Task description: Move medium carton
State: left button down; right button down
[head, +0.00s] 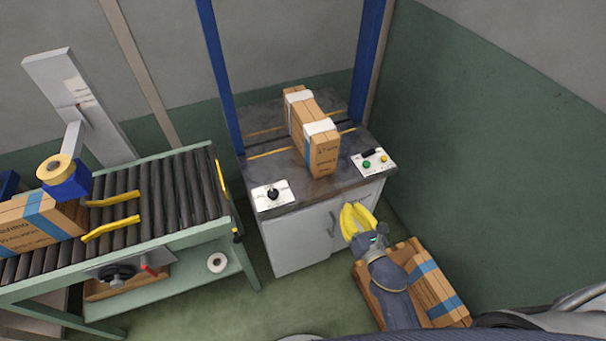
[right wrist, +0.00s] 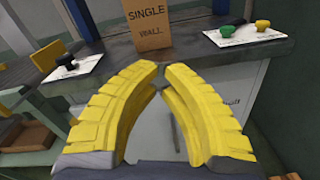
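Three brown cartons show in the head view, and I cannot tell by label which is the medium one. One carton (head: 322,150) with white corner pieces stands upright on the dark-topped bench (head: 277,205); its printed end face (right wrist: 149,22) shows in the right wrist view. A blue-taped carton (head: 40,225) lies on the roller conveyor at left. Another blue-taped carton (head: 432,290) is low at the right. My right gripper (head: 350,212) is in front of the bench, below its top, with its yellow fingertips (right wrist: 160,70) brought together and nothing held. My left gripper is out of view.
The roller conveyor (head: 183,195) carries yellow guides (head: 112,198). Blue posts (head: 215,60) rise beside the bench. A button panel (head: 373,161) and joystick panel (head: 272,196) sit on its front corners. Green floor is clear between conveyor and bench; a green wall stands at right.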

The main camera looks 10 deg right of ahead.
jog(key=n, duration=0.4)
send_near(326, 171)
jog(key=shift+y, duration=0.3)
jog(key=x, duration=0.8)
jog(key=shift+w+d+f, duration=0.1)
jog(key=shift+w+f, duration=0.05)
